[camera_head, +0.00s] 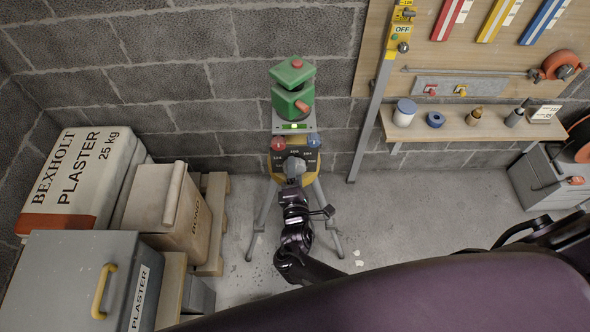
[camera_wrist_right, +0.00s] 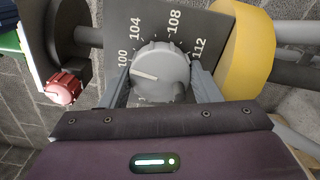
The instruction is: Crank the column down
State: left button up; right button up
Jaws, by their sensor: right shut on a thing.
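A green levelling instrument (camera_head: 293,88) sits on top of a tripod (camera_head: 262,215) against the block wall. Below it is a dark dial plate (camera_head: 313,160) with a red knob (camera_head: 278,143) and a blue knob (camera_head: 313,141) at its upper corners. My right gripper (camera_head: 294,178) is at the grey crank knob (camera_head: 294,164) in front of the plate. In the right wrist view its two fingers (camera_wrist_right: 163,82) are shut on the sides of the grey knob (camera_wrist_right: 165,62). The white line on the knob points left, near 100; the scale also shows 104, 108 and 112. My left gripper is not in view.
A wall shelf (camera_head: 470,124) with jars is at the right. The grey floor (camera_head: 400,205) right of the tripod is mostly clear.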

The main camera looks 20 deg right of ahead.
jog(key=shift+n, duration=0.8)
jog(key=o, duration=1)
jog(key=v, duration=0.7)
jog(key=shift+s, duration=0.4)
jog(key=shift+a, duration=0.1)
